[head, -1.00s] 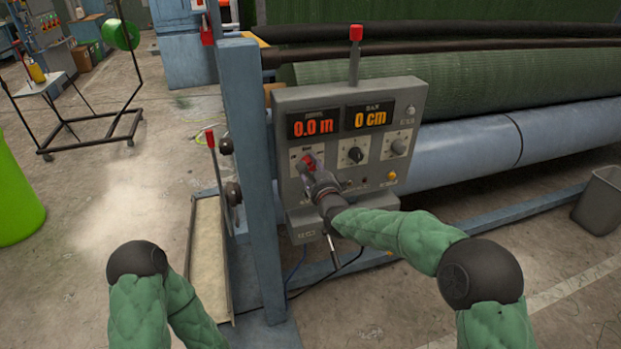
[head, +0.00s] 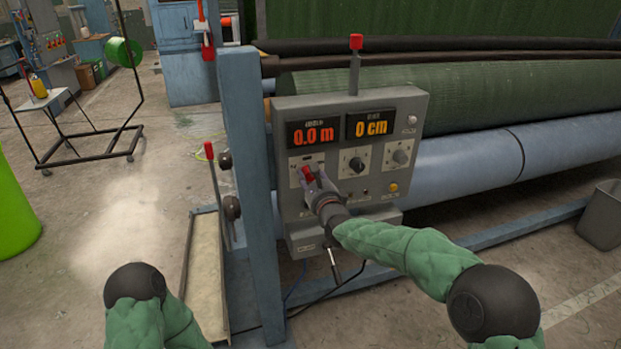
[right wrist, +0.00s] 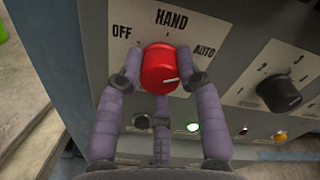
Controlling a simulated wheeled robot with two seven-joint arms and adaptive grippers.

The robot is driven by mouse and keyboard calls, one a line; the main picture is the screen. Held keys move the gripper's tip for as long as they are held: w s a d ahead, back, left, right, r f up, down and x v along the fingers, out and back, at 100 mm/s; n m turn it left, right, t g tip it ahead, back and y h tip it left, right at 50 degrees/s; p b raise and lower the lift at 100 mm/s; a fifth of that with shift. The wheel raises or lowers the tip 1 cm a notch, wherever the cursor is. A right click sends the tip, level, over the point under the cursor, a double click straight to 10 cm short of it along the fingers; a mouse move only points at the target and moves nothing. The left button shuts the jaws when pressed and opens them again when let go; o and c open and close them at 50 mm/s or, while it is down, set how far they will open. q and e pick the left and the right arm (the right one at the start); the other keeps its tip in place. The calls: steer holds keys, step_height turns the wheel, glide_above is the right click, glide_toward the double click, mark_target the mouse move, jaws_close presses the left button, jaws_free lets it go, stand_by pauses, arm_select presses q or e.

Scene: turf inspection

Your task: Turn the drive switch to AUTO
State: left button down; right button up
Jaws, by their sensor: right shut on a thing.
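The drive switch is a red knob (head: 307,173) at the left of the grey control panel (head: 415,110). It also shows in the right wrist view (right wrist: 158,66), with OFF, HAND and AUTO printed around it. The white line on the knob points right, toward the AUTO side and a little below that word. My right gripper (head: 312,181) is shut on the knob, with its purple-grey fingers (right wrist: 160,88) around the sides and below. My left gripper is out of view; only part of that arm shows at the lower left.
The panel's displays (head: 314,132) read 0.0 m and 0 cm. A blue post (head: 247,170) and a red-tipped lever (head: 213,170) stand left of the panel.

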steer(key=shift+d, duration=0.1)
steer(key=o, duration=1.1)
steer(key=shift+w, duration=0.1)
steer(key=shift+o, duration=0.2)
steer(key=v, duration=1.2)
